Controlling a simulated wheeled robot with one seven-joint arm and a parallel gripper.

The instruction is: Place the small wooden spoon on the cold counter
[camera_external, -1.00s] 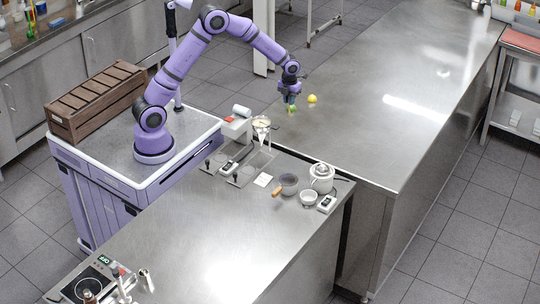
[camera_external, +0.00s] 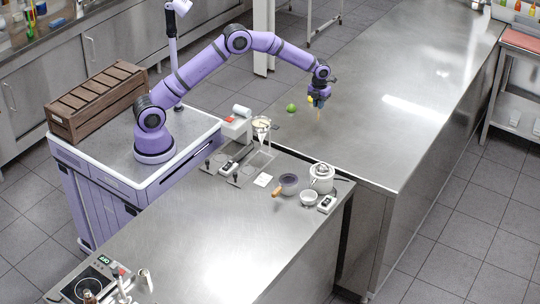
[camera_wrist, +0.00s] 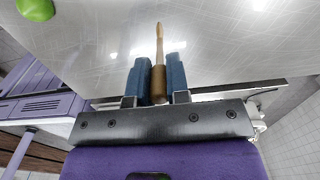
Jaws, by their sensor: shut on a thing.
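My gripper (camera_external: 319,103) is over the left part of the large steel counter (camera_external: 400,60). In the wrist view my gripper (camera_wrist: 158,80) has its two blue fingers closed on the small wooden spoon (camera_wrist: 159,45), with its thin end reaching out past the fingertips. In the external view the spoon (camera_external: 318,115) shows as a thin tan piece pointing down below my gripper. I cannot tell whether its tip touches the steel.
A green lime (camera_external: 291,108) lies left of my gripper, and a yellow lemon (camera_external: 311,99) is mostly hidden by it. The nearer counter holds a grey pan (camera_external: 289,184), a white kettle (camera_external: 321,178) and a white bowl (camera_external: 308,198). The large counter is mostly clear to the right.

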